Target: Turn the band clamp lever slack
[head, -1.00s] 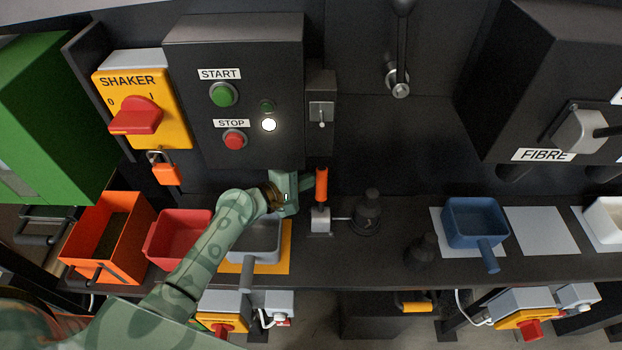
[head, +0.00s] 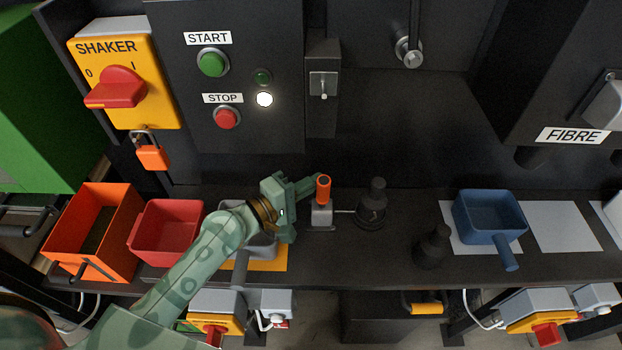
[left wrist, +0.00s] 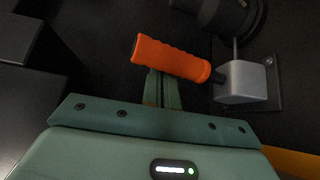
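The band clamp lever has an orange grip (head: 323,190) on a small grey block (head: 321,215) at the shelf's middle. In the head view its grip looks short, with its round end facing me. In the left wrist view the grip (left wrist: 170,58) lies across the picture, left of the grey block (left wrist: 241,82). My left gripper (head: 312,183) reaches it from the left. Its fingers (left wrist: 163,88) are together and empty, their tips against or just behind the grip; I cannot tell whether they touch. My right gripper is not in view.
A thin rod joins the block to a black round fitting (head: 371,205) on the right. A grey scoop (head: 262,246) sits under my left wrist. Red (head: 165,232) and orange (head: 75,230) bins stand left, a blue scoop (head: 489,218) right. A control panel (head: 232,150) rises behind.

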